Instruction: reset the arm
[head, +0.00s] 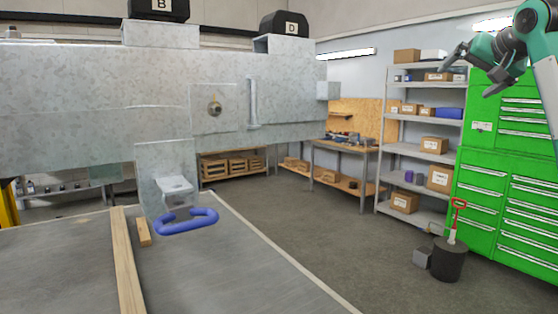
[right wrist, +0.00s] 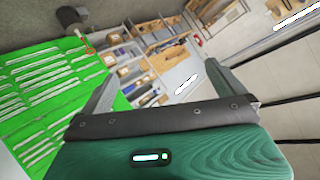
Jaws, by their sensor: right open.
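My right arm comes in at the top right of the head view. Its gripper (head: 458,60) is raised high in front of the shelf and the green cabinet, with nothing between the fingers. In the right wrist view the two fingers of my right gripper (right wrist: 165,90) stand wide apart and empty. My left gripper is not in the head view.
A green drawer cabinet (head: 505,190) and a shelf (head: 420,116) with boxes stand at right. A black cylinder (head: 448,262) stands on the open floor.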

